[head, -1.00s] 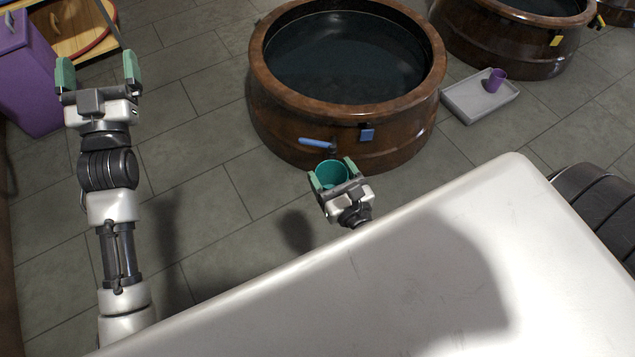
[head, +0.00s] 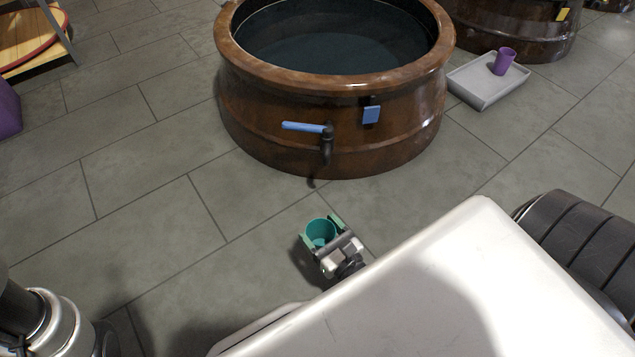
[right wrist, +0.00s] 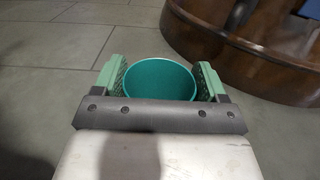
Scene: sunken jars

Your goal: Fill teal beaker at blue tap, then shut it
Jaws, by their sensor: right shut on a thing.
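The teal beaker (head: 318,229) is held between the fingers of my right gripper (head: 322,231), low over the floor, its open mouth up. It also shows in the right wrist view (right wrist: 160,78), between the green pads. I cannot tell whether it holds liquid. The blue tap (head: 303,127) sits on the front of the brown vat (head: 270,120); its blue lever points left and its dark spout points down. No stream shows under the spout. The beaker is apart from the tap, nearer to me. My left gripper is out of view.
A blue tag (head: 371,115) is on the vat, right of the tap. A grey tray (head: 480,90) with a purple cup (head: 503,61) lies on the floor at right. Another vat (head: 520,42) stands behind it. The floor between beaker and vat is clear.

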